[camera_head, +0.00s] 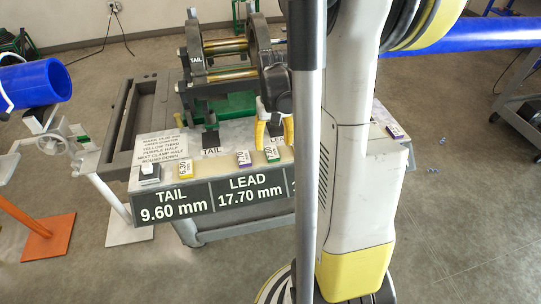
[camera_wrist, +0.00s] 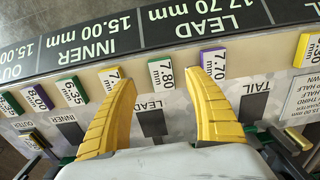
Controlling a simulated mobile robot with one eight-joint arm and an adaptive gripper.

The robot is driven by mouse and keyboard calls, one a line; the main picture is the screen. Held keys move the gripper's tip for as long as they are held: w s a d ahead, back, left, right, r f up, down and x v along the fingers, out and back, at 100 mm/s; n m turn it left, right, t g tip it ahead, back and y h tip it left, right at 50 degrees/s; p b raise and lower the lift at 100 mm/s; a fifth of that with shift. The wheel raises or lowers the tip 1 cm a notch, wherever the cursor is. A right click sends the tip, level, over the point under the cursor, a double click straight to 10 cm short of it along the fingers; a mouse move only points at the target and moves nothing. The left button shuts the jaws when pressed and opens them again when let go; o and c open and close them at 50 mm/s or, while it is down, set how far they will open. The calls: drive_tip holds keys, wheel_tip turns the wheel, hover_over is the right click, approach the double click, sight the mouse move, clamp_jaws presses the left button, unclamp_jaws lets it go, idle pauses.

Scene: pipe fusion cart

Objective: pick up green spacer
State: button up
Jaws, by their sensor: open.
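A green-edged spacer (camera_wrist: 160,73) with a white face marked 7.80 sits at the front edge of the cart top, beside the LEAD label. It also shows in the head view (camera_head: 271,154), just below my gripper (camera_head: 274,138). My gripper (camera_wrist: 161,84) is open and empty, its yellow fingers spread to either side of this spacer in the wrist view. I cannot tell how high the fingertips are above it. Other green-edged spacers, one marked 6.35 (camera_wrist: 71,90) and one partly cut off (camera_wrist: 10,104), lie farther left in the wrist view.
A purple spacer (camera_wrist: 213,64) marked 7.70 and a yellow spacer (camera_wrist: 110,78) flank the green one, close to the fingers. Another yellow spacer (camera_head: 185,169) lies near the TAIL sign. The pipe clamp frame (camera_head: 222,65) stands behind. A blue pipe (camera_head: 35,84) is at left.

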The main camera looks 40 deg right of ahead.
sight(273, 155)
wheel_tip(273, 155, down, 5)
drive_tip(key=b, duration=0.2)
drive_tip(key=shift+a+f+b, duration=0.1)
drive_tip(key=shift+f+b, duration=0.05)
drive_tip(key=shift+b, duration=0.25)
drive_tip(key=c, duration=1.2)
